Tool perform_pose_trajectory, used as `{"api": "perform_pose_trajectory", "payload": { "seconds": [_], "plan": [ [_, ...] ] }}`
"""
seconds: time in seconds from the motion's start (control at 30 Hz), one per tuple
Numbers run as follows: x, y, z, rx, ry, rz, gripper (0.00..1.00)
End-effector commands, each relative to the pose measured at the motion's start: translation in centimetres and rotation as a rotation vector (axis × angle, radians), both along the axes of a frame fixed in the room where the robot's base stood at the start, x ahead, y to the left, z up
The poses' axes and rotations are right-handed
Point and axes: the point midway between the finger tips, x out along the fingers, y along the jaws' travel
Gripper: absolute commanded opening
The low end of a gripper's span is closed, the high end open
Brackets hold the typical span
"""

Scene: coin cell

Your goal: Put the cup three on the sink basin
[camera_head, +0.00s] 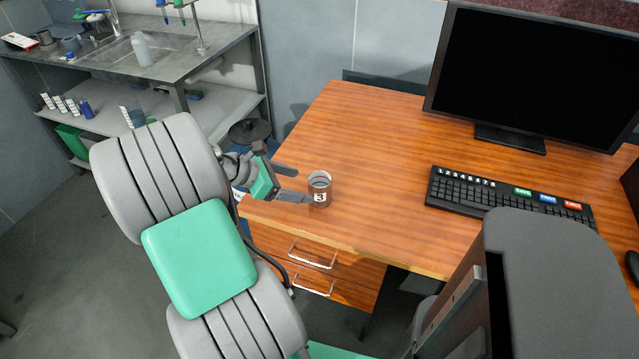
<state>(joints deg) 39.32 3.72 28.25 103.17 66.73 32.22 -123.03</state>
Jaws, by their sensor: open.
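One finger is behind and one in front; I cannot tell whether either touches the cup. The sink basin (122,55) is set in the grey metal counter at the upper left, with a pale bottle (141,49) standing in it.
The desk (370,135) carries a monitor (535,75) and a keyboard (505,198) to the right. A dark chair (560,270) stands in front. The counter (190,68) has small items at its left and a stand at its right. Floor shows at lower left.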

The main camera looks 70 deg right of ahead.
Motion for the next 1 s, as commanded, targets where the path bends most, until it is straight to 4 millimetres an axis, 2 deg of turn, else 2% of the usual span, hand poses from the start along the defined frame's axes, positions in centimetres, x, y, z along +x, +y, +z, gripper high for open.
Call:
{"api": "perform_pose_trajectory", "payload": {
  "seconds": [0.47,0.73,1.0],
  "plan": [
    [-4.9,-4.0,-4.1,0.01,0.022,0.0,0.77],
    [-5.1,-4.4,-4.3,0.009,0.021,0.004,0.77],
    [-5.1,-4.4,-4.2,0.009,0.02,0.004,0.56]
  ]
}}
